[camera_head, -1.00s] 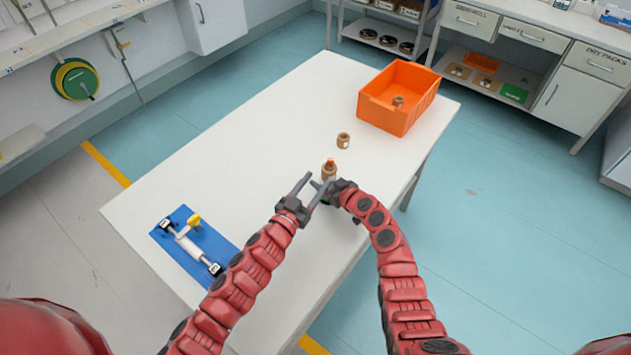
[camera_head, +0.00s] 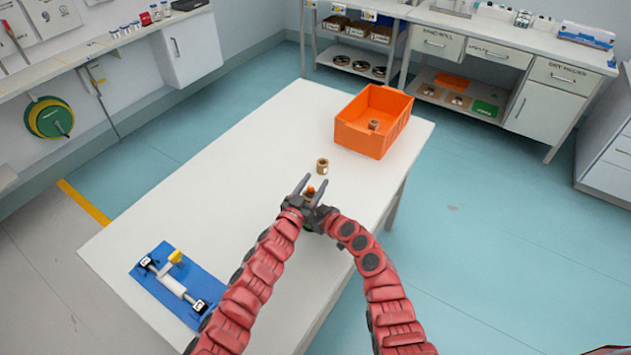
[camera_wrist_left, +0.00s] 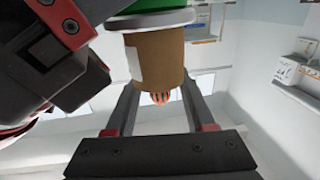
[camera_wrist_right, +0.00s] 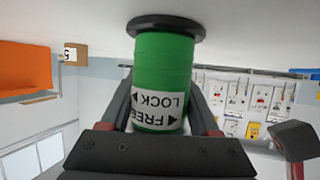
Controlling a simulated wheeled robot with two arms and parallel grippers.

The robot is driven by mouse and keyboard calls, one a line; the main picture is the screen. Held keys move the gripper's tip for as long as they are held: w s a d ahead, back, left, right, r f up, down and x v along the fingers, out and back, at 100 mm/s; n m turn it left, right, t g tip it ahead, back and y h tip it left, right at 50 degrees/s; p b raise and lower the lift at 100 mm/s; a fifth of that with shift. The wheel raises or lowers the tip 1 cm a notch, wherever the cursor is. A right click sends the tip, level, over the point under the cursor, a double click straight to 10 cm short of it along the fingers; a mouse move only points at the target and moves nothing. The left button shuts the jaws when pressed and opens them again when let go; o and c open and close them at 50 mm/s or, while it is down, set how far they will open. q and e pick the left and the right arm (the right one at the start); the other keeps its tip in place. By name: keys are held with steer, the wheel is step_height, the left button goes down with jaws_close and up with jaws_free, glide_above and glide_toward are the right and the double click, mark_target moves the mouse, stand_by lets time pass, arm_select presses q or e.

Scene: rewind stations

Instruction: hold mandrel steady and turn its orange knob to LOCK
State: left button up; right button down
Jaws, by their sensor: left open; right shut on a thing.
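The mandrel stands on the white table, mostly hidden by my grippers in the head view. Its green body (camera_wrist_right: 163,72) has a black base and a label reading LOCK and FREE in the right wrist view. A brown core (camera_wrist_left: 155,55) sits above the green part. The orange knob (camera_head: 310,190) is at the top; it also shows in the left wrist view (camera_wrist_left: 160,98). My right gripper (camera_wrist_right: 161,105) is shut on the green body. My left gripper (camera_head: 312,184) is open, its fingers either side of the knob and the core's end. The pointer setting cannot be read.
A loose brown core (camera_head: 322,166) stands just beyond the grippers. An orange bin (camera_head: 365,138) holding another core is at the table's far right. A blue mat (camera_head: 150,283) with a yellow-handled tool lies at the left. The table's middle left is clear.

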arm_select(q)
steer(key=shift+w+d+f, duration=0.1)
steer(key=shift+w+d, duration=0.15)
steer(key=shift+w, duration=0.3)
jaws_close()
